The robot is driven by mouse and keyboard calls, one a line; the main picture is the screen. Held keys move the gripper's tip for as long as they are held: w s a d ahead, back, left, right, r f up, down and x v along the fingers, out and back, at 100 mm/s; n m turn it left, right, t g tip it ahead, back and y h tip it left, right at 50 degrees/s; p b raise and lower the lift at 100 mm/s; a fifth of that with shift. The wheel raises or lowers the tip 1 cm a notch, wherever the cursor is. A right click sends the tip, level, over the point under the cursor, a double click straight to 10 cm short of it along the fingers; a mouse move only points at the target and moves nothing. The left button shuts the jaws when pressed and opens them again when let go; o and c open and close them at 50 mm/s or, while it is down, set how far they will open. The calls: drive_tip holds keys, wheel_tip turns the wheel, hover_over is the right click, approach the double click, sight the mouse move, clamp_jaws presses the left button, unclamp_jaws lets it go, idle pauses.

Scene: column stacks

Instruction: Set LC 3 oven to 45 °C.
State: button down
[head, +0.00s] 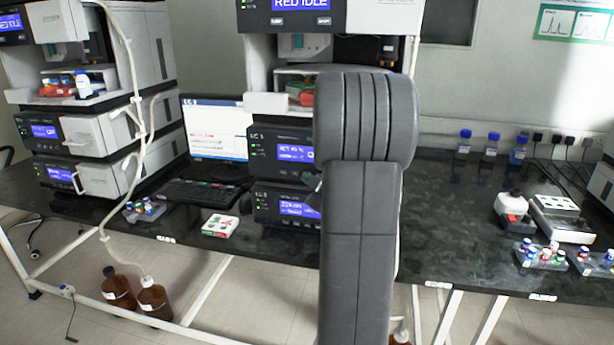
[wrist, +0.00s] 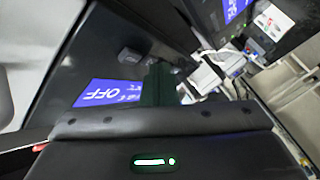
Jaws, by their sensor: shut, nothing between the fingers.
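In the head view, the LC 3 stack stands behind my arm. Its upper dark module (head: 262,160) and lower dark module (head: 268,206) have lit blue displays, partly covered by my arm. In the wrist view, a dark panel (wrist: 75,60) fills the left side. Its blue display (wrist: 108,93) reads OFF upside down; the smaller text is unclear. Small dark buttons (wrist: 130,57) sit beside the display. My gripper (wrist: 160,80) is shut and empty, with its dark fingers in front of the panel close to the buttons. Whether it touches the panel I cannot tell.
A monitor (head: 213,128) and keyboard (head: 203,193) stand left of the stack. A small box (head: 220,225) lies near the bench's front edge. Another instrument stack (head: 92,140) is at the left. Bottles (head: 490,146) stand at the back right, with a vial rack (head: 542,257) in front.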

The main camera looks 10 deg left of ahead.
drive_tip(key=shift+s, duration=0.1)
drive_tip(key=shift+s+b, duration=0.4)
drive_tip(key=shift+s, duration=0.3)
drive_tip(key=shift+f+b, duration=0.1)
drive_tip(key=shift+b, duration=0.2)
drive_tip(key=shift+w, duration=0.45)
